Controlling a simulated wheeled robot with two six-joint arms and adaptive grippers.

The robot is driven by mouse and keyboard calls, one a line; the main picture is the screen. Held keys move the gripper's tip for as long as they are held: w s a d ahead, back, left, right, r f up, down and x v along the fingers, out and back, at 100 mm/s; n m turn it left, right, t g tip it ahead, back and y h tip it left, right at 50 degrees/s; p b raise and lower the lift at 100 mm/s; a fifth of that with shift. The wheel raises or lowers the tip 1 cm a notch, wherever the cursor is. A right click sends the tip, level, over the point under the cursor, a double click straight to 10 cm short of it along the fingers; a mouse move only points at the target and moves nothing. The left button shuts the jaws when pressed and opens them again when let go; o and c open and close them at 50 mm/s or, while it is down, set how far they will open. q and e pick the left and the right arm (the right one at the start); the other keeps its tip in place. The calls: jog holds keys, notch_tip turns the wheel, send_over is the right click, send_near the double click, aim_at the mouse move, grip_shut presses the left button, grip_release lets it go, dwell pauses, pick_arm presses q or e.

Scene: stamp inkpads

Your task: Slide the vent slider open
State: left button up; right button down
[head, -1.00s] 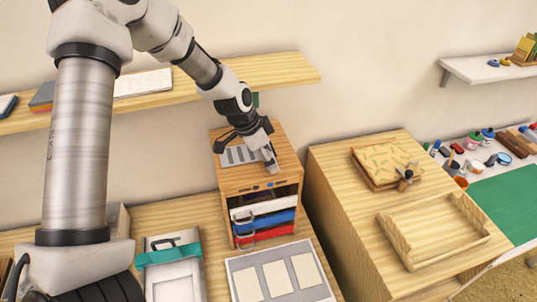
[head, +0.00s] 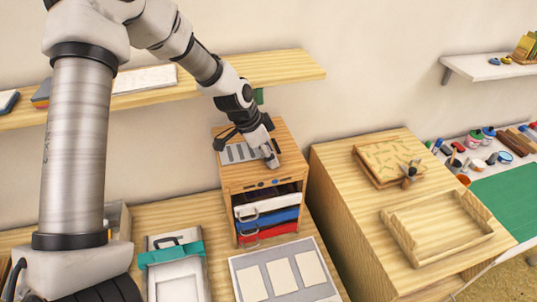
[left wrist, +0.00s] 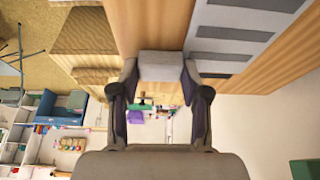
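A grey slotted vent plate (head: 238,153) lies on top of a small wooden cabinet (head: 262,177). It also shows at the upper right of the left wrist view (left wrist: 232,33). My left gripper (head: 271,160) points down at the plate's right end, close to the cabinet top. In the left wrist view the gripper (left wrist: 162,68) has a light grey block between its dark fingers. I cannot tell whether this block is the slider's knob or the finger pads. The gripper hides the plate's right end. My right gripper is not in view.
White, blue and red drawers (head: 266,216) sit in the cabinet's front. A wall shelf (head: 283,69) runs behind my left arm. A taller wooden cabinet (head: 340,170) stands to the right with an open tray (head: 432,254) on it. A panel with pale cards (head: 318,292) lies in front.

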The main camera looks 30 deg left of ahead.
pick_arm(q)
jog(key=o, duration=0.3)
jog(key=shift+w+d, duration=0.1)
jog(key=shift+d, duration=0.05)
jog(key=shift+w+d, duration=0.1)
jog(key=shift+w, duration=0.05)
jog(key=shift+a+r, duration=0.2)
jog(key=v, duration=1.1)
jog(key=shift+r, duration=0.2)
jog(key=shift+d, duration=0.1)
